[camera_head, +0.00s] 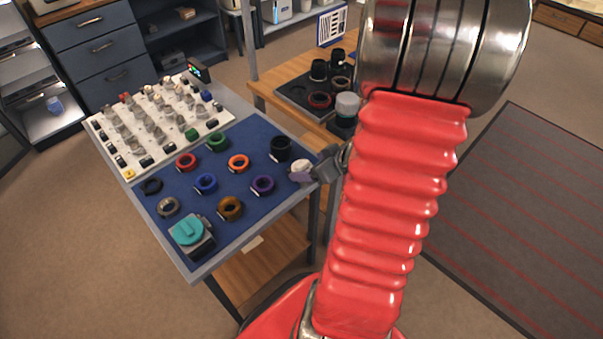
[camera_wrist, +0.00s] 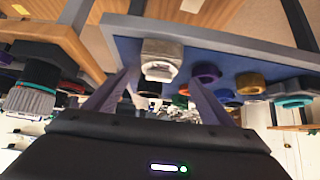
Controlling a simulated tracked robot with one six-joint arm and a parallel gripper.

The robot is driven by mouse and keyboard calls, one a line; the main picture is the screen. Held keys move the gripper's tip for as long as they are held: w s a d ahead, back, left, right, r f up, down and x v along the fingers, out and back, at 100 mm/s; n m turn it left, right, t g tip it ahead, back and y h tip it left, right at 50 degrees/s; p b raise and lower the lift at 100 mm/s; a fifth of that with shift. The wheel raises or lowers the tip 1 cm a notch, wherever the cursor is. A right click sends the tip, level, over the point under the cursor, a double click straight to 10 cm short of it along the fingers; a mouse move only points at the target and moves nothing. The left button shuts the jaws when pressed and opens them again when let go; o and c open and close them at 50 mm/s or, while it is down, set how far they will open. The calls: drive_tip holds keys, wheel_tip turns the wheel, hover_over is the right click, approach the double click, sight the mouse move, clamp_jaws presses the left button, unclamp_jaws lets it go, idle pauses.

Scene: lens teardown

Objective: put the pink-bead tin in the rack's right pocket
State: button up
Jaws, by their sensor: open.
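A small pale tin (camera_head: 299,167) stands at the right edge of the blue mat, and I take it for the pink-bead tin. No pink beads can be made out. In the wrist view the tin (camera_wrist: 161,58) appears between the fingers, around their tips. My gripper (camera_wrist: 160,80) is open; I see no finger clearly closed on the tin. In the head view my gripper (camera_head: 306,178) is right beside the tin and partly covers it. A dark tray (camera_head: 290,99) on the wooden bench may be the rack; its pockets are hard to tell apart.
The blue mat (camera_head: 170,225) holds several coloured rings, a black cup (camera_head: 281,148) near the tin and a teal-topped box (camera_head: 190,232). A white board (camera_head: 105,136) full of small parts lies behind. A grey-capped jar (camera_head: 346,106) stands by the tray, near my arm.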

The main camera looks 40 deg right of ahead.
sight(304, 165)
drive_tip(key=shift+w, duration=0.1)
drive_tip(key=shift+x, duration=2.5)
drive_tip(key=shift+w+d, duration=0.1)
drive_tip(key=shift+c, duration=0.3)
drive_tip(key=c, duration=1.3)
drive_tip(key=shift+r, duration=0.2)
drive_tip(key=shift+r, duration=4.9)
